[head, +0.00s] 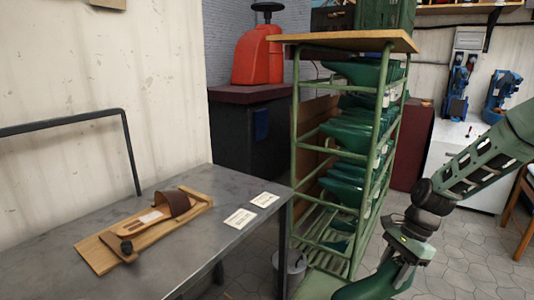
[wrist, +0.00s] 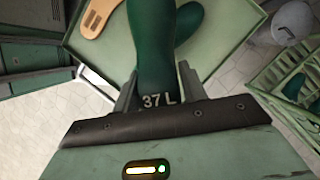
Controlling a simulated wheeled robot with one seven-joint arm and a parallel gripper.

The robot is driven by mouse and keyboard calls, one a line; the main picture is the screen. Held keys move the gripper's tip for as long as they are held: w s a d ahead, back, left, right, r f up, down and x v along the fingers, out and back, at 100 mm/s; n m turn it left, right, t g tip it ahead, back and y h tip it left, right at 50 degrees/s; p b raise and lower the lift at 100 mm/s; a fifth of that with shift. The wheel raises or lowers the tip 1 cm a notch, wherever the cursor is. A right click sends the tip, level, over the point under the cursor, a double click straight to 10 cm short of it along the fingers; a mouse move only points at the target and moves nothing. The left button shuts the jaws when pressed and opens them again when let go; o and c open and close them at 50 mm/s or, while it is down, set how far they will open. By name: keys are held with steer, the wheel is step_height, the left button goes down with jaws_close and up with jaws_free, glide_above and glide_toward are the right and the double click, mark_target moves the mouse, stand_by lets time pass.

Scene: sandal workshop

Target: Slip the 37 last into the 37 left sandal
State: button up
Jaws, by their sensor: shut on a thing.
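My gripper (head: 402,268) is at the lower right of the head view, shut on a dark green last (head: 368,286). In the wrist view the last (wrist: 153,55) sits between the fingers (wrist: 156,92) and bears the mark "37 L". It is held apart from the bench. A sandal (head: 155,216) with a tan sole and a brown strap (head: 174,204) lies on a wooden board (head: 96,255) on the grey bench, left of my gripper. The sandal's size mark cannot be read.
Two white cards (head: 240,218) (head: 264,199) lie on the bench (head: 54,268). A green rack (head: 295,150) with several green lasts stands between bench and arm. In the wrist view a tan slotted piece (wrist: 97,17) lies on a pale green surface (wrist: 222,50) beneath the last.

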steer(key=s+d+f+n+g+h+b, duration=0.25)
steer(key=s+n+h, duration=0.25)
steer(key=n, duration=1)
step_height(320, 180, up, 11)
steer(key=s+a+p, duration=0.1)
steer(key=s+p, duration=0.1)
steer(key=p, duration=1.8)
steer(key=shift+f, duration=0.2)
steer(key=shift+f+g, duration=0.1)
steer(key=shift+g, duration=0.15)
